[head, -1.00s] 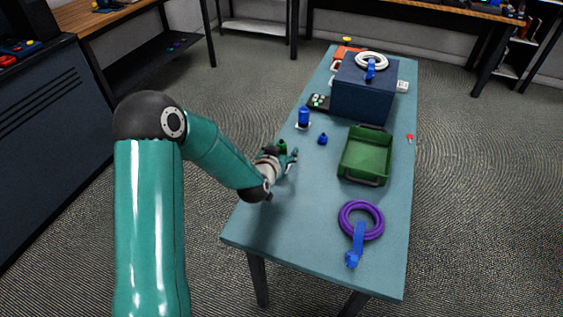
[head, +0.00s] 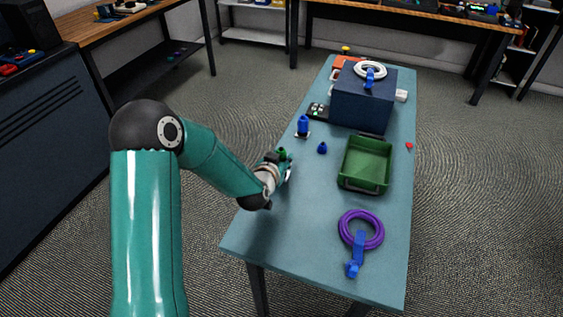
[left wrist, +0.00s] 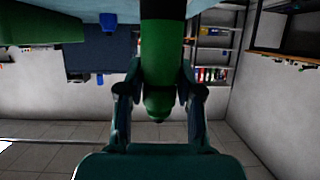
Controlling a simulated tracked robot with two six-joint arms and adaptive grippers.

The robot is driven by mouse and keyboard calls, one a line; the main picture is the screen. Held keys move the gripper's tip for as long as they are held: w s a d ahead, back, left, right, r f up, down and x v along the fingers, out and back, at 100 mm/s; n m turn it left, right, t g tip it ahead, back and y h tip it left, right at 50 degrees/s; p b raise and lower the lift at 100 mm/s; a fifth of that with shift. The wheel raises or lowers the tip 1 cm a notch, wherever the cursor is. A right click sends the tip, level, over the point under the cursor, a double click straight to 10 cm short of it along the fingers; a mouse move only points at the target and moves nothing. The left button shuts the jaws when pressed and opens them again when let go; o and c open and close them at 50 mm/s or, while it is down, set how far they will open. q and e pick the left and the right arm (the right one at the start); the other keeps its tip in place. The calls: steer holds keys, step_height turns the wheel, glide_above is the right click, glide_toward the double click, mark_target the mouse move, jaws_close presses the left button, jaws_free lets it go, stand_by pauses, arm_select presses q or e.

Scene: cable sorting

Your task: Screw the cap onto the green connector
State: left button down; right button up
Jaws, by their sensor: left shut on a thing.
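My left gripper (head: 287,164) is shut on a green piece (head: 282,153) at the left edge of the table. In the left wrist view, which is upside down, the green piece (left wrist: 163,50) stands lengthwise between the two fingers (left wrist: 160,100), with a narrower, rounded end. I cannot tell where the green connector ends and a cap begins, or whether they touch. The fingers hide part of it in the head view. My right gripper is in neither view.
A blue connector (head: 303,126) stands on a pale base, with a small blue piece (head: 322,148) nearby. Right of them are a green tray (head: 366,187) and a purple cable coil (head: 345,233). A dark blue box (head: 350,103) stands behind. The table's near left is clear.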

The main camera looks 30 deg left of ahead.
arm_select(q)
step_height(320, 180, up, 19)
steer(key=p, duration=0.3)
steer(key=shift+r+p, duration=0.2)
steer(key=shift+p, duration=0.15)
steer(key=c, duration=1.4)
jaws_free()
jaws_close()
